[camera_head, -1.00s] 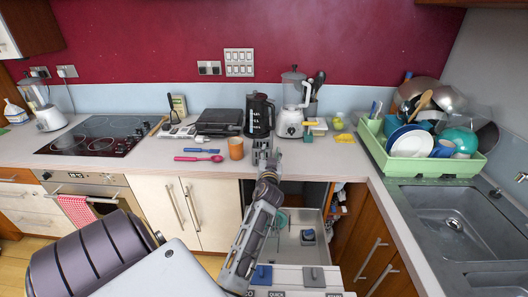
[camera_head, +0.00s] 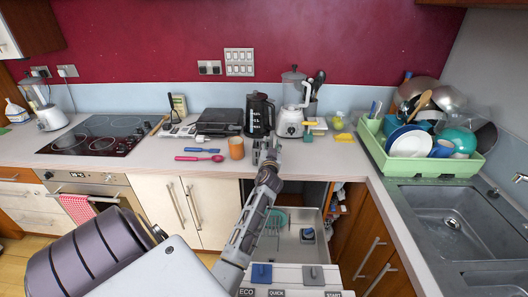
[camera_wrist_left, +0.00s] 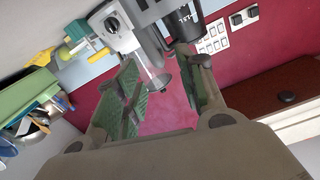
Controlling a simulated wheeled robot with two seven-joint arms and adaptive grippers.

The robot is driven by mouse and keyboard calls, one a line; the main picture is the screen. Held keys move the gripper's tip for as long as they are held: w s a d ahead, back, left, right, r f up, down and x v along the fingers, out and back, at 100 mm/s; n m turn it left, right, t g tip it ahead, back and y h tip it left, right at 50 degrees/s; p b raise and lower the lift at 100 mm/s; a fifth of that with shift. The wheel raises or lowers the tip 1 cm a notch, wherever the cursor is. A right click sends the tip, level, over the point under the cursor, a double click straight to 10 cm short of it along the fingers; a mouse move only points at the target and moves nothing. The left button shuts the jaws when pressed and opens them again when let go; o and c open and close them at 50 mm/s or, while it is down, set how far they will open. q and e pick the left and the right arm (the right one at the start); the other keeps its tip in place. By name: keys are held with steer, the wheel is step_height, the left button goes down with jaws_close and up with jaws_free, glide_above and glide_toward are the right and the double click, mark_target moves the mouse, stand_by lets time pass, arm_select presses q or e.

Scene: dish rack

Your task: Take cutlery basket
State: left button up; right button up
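No basket can be made out with certainty. A small holder with upright utensils (camera_head: 375,109) stands at the left end of the green dish rack (camera_head: 418,168), on the counter at the right; it may be the cutlery basket. A small grey and blue item (camera_head: 308,235) sits in the open dishwasher (camera_head: 290,250) below the counter. My left gripper (camera_head: 264,146) is over the counter's front edge, left of the rack and apart from it. In the left wrist view its fingers (camera_wrist_left: 160,95) are spread with nothing between them. My right gripper is out of view.
An orange cup (camera_head: 236,148) stands just left of my left gripper. The sink (camera_head: 455,222) is in front of the rack. The counter between gripper and rack is mostly clear.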

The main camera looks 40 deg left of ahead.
mark_target(272, 137)
arm_select(q)
steer(key=shift+x, duration=1.05)
steer(key=shift+w+a, duration=0.1)
steer(key=shift+w, duration=0.05)
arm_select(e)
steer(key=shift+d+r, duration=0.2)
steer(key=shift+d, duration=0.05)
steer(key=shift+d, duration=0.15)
arm_select(q)
steer(key=shift+w, duration=0.1)
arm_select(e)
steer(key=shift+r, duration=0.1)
arm_select(q)
steer(key=shift+p+x, duration=0.75)
steer(key=shift+x, duration=1.75)
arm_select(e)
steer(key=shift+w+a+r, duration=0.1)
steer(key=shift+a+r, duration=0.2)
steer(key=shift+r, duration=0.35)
arm_select(q)
steer(key=shift+r, duration=0.1)
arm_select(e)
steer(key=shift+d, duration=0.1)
